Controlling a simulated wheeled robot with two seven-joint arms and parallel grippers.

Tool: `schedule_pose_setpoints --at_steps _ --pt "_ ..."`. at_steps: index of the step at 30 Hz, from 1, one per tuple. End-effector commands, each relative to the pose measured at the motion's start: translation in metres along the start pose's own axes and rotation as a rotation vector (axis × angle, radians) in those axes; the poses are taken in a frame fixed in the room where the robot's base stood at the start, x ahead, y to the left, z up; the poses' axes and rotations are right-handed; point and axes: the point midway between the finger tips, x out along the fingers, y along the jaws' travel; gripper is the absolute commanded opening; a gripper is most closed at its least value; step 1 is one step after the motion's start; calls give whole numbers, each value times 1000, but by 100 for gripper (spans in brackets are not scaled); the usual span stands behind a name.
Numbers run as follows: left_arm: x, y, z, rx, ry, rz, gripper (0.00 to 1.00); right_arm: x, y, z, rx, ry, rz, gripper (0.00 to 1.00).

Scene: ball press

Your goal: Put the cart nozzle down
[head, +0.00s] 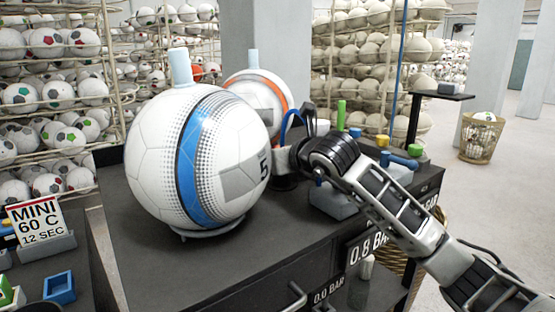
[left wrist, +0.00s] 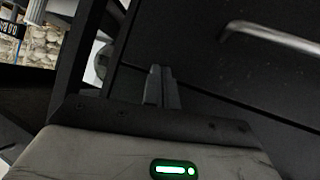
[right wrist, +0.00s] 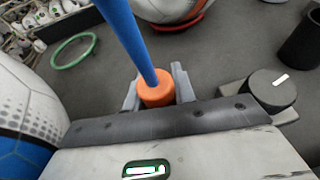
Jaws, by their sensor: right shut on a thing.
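The cart nozzle (right wrist: 157,94) is an orange cylinder with a blue hose (right wrist: 128,35) rising from it. My right gripper (right wrist: 158,88) is shut around it, with a grey finger on each side, above the dark top. Its tip is hidden. In the head view my right gripper (head: 287,160) is beside the blue-striped ball (head: 150,165), and the hose shows as a small blue arc (head: 291,122). My left gripper (left wrist: 161,87) shows only in the left wrist view, fingers together and empty, by a dark drawer front with a metal handle (left wrist: 270,37).
The orange-striped ball (head: 252,90) stands behind. A dark round knob (right wrist: 270,90) and a black cup (right wrist: 302,42) are right of the nozzle. A green ring (right wrist: 75,50) lies left on the dark top, with bare surface between.

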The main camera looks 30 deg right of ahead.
Motion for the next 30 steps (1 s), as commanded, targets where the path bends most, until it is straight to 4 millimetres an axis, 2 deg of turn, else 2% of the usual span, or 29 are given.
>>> schedule_pose_setpoints --at_steps 7,11,12,14,25,30 --pt "2 0 -3 1 8 0 0 0 0 0 0 -3 0 1" --pt "5 -1 2 2 10 0 0 2 0 -5 0 -3 0 1" --pt "4 -1 0 2 10 0 0 1 0 -3 0 -2 0 34" --pt "4 -1 -1 2 10 0 0 1 0 -3 0 -2 0 48" --pt "0 0 -8 2 11 0 0 -1 0 3 0 -1 0 48" --pt "5 -1 1 -3 11 2 0 -27 0 -1 -3 -5 1 48"
